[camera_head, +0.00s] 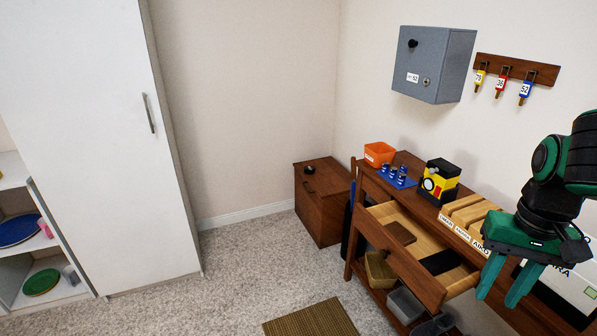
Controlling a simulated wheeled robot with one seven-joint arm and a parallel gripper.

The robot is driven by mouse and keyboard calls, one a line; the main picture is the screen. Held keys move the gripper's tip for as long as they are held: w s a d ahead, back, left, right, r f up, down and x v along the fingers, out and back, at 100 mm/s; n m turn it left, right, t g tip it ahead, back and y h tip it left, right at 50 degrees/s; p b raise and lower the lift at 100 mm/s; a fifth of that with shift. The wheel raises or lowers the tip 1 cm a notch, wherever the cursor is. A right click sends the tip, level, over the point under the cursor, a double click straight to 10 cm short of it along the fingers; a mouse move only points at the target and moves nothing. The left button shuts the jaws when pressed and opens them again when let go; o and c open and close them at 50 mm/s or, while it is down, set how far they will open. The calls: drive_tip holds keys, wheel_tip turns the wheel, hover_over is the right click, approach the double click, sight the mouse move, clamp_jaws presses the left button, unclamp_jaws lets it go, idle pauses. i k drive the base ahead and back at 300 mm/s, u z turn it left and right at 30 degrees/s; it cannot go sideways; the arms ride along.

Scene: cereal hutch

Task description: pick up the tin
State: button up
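Several small blue tins (402,172) stand close together on a blue mat (383,182) on the wooden hutch, between an orange bin and a black-and-yellow box. They are too small for me to read any label. A small dark round object (310,169) sits on the low wooden cabinet; I cannot tell if it is a tin. My gripper (497,300) is at the right, pointing down, with its two teal fingers apart and nothing visible between them. It is to the right of the tins and well apart from them.
The hutch drawer (408,264) is pulled out, with a brown block and a dark item inside. The orange bin (379,154) and black-and-yellow box (440,182) flank the tins. A grey wall box (433,65) and key rack (515,69) hang above. Carpet at left is clear.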

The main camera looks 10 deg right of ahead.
sight(308, 169)
drive_tip(key=u, duration=0.2)
drive_tip(key=i, duration=1.15)
drive_tip(key=u, duration=0.3)
drive_tip(key=i, duration=2.3)
drive_tip(key=z, duration=0.15)
